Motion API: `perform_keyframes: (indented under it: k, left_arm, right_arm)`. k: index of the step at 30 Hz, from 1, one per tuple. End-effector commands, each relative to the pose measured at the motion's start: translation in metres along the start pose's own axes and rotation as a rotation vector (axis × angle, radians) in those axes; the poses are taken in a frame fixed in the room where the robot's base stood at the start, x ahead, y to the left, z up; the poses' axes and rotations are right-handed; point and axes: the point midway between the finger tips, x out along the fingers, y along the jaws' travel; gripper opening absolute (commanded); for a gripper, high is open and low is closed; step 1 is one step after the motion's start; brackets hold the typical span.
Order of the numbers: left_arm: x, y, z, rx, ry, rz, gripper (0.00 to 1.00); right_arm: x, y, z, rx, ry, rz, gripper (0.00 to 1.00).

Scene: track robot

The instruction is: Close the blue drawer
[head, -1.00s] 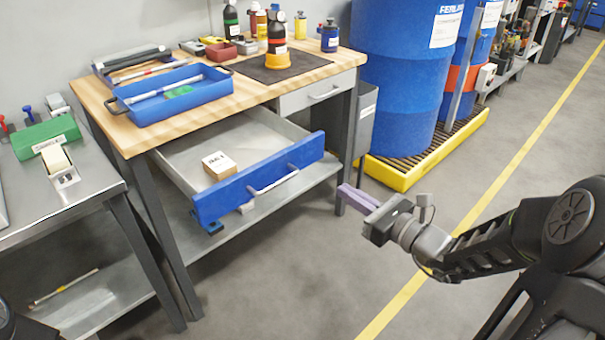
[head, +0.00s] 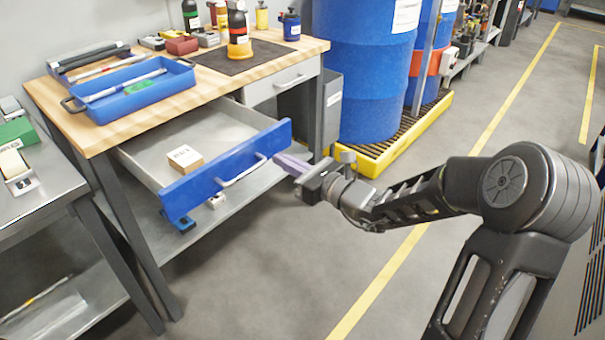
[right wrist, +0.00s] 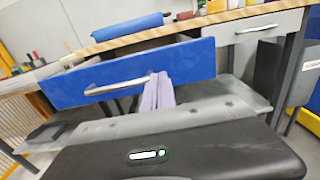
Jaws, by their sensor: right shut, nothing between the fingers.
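The blue drawer (head: 235,168) stands pulled out under the wooden workbench top, with a small labelled box (head: 185,159) inside it. Its blue front with a silver bar handle (head: 243,171) also fills much of the right wrist view (right wrist: 135,72). My right gripper (head: 285,162) has purple fingers, shut and empty. In the head view the fingertips are close to the drawer front, near the right end of the handle. In the right wrist view the fingers (right wrist: 157,92) overlap the handle's right end; I cannot tell whether they touch. My left gripper is out of view.
A blue tray (head: 92,114) and several bottles stand on the bench top. A closed grey drawer (head: 283,80) is to the right. Blue barrels (head: 363,60) stand on a yellow-edged pallet (head: 377,167) behind my right gripper. The floor in front is clear.

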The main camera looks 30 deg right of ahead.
Motion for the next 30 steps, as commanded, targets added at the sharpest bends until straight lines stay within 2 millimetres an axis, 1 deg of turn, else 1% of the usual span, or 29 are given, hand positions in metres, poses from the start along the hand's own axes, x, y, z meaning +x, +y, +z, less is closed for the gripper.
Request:
perform_keyframes:
  k: [1, 3, 6, 9, 23, 26, 30]
  left_arm:
    - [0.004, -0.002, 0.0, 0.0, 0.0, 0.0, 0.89]
    - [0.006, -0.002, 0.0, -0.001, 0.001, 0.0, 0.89]
    - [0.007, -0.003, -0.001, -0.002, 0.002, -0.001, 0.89]
    - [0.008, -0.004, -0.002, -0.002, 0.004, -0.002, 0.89]
    - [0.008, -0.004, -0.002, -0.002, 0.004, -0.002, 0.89]
    - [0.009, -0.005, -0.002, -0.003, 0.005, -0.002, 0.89]
    - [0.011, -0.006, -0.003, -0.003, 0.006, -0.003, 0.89]
  right_arm:
    - [0.01, 0.001, -0.002, 0.001, -0.001, 0.002, 0.0]
    - [0.021, 0.001, -0.002, 0.002, 0.0, 0.002, 0.0]
    - [0.032, 0.0, -0.002, 0.001, 0.0, 0.001, 0.0]
    - [0.038, 0.0, -0.001, 0.001, 0.0, 0.001, 0.0]
    - [0.042, 0.0, 0.0, 0.0, 0.001, 0.0, 0.0]
    - [0.045, 0.0, 0.0, 0.0, 0.0, 0.0, 0.0]
    - [0.055, 0.001, -0.001, 0.001, -0.001, 0.002, 0.0]
